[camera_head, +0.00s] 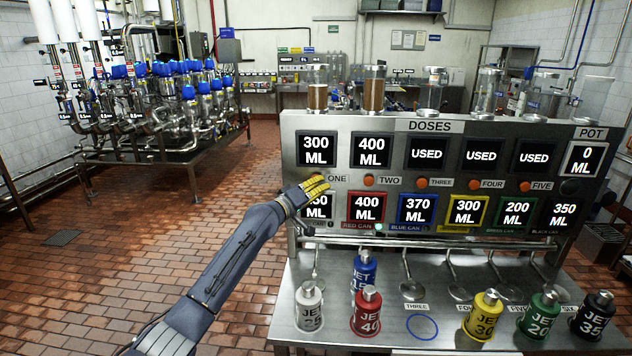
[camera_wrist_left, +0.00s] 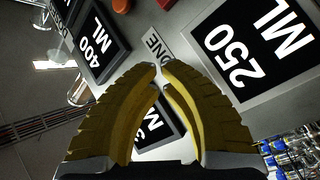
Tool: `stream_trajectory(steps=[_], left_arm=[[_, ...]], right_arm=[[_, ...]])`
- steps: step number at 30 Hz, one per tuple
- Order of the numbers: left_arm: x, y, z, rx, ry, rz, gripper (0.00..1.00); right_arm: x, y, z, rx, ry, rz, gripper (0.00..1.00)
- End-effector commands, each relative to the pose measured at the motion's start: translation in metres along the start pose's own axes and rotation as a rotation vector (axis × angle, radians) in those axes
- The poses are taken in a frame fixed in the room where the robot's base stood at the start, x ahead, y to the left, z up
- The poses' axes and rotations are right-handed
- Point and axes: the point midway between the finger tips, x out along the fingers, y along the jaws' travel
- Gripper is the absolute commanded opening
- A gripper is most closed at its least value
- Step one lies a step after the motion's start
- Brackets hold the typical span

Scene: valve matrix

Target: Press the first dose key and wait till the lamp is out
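The first dose key (camera_head: 318,177) is a small orange button left of the label ONE, under a display reading 300 ML (camera_head: 318,151). My left gripper (camera_head: 326,184) has yellow fingers drawn together just beneath and beside that key. I cannot tell whether the fingertips touch it. In the left wrist view the fingertips (camera_wrist_left: 158,70) meet, empty, close to the ONE label (camera_wrist_left: 155,44). A small pale-green light (camera_head: 378,226) shows below the red-framed display; I cannot tell which lamp belongs to the key. My right gripper is out of view.
Displays read 400 ML (camera_head: 373,151), several USED, and POT 0 ML (camera_head: 584,160). A rail (camera_head: 430,243) crosses below. Cans, including red (camera_head: 367,318) and yellow (camera_head: 483,320), stand on the steel shelf. A pipe rig (camera_head: 150,150) stands far left, with open tiled floor before it.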

Motion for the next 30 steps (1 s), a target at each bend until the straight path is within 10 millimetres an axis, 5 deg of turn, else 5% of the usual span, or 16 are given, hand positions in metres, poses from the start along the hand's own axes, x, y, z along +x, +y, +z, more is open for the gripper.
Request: stream_trajectory(steps=[30], left_arm=[[0.0081, -0.0042, -0.0039, 0.000, 0.000, 0.000, 0.00]], right_arm=[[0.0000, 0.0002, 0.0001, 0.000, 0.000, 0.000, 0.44]])
